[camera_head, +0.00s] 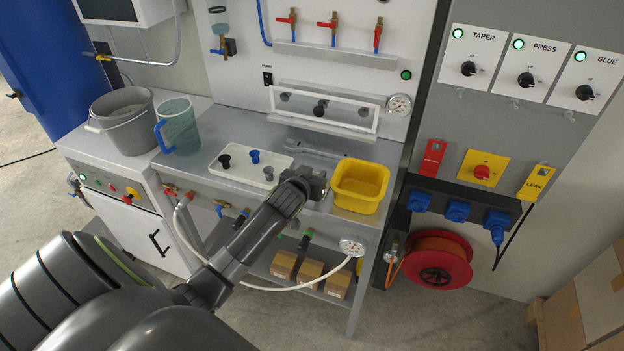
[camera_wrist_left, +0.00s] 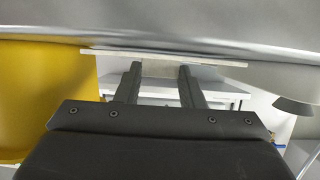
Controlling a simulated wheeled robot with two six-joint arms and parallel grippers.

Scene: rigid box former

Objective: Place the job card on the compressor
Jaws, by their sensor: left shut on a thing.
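My left gripper (camera_head: 316,184) is over the front of the steel bench, between the white tray and the yellow bin. In the left wrist view its two fingers (camera_wrist_left: 160,84) are shut on a thin, pale, flat thing (camera_wrist_left: 160,69), seen nearly edge-on. I cannot tell for sure that this is the job card; in the head view the gripper hides it. No label marks the compressor. My right gripper is not in view.
The yellow bin (camera_head: 359,199) stands close right of the gripper, the white tray (camera_head: 226,170) with knobs to its left. A grey bucket (camera_head: 129,136) and blue-handled jug (camera_head: 181,133) stand further left. A hose with a gauge (camera_head: 351,247) hangs in front of the bench.

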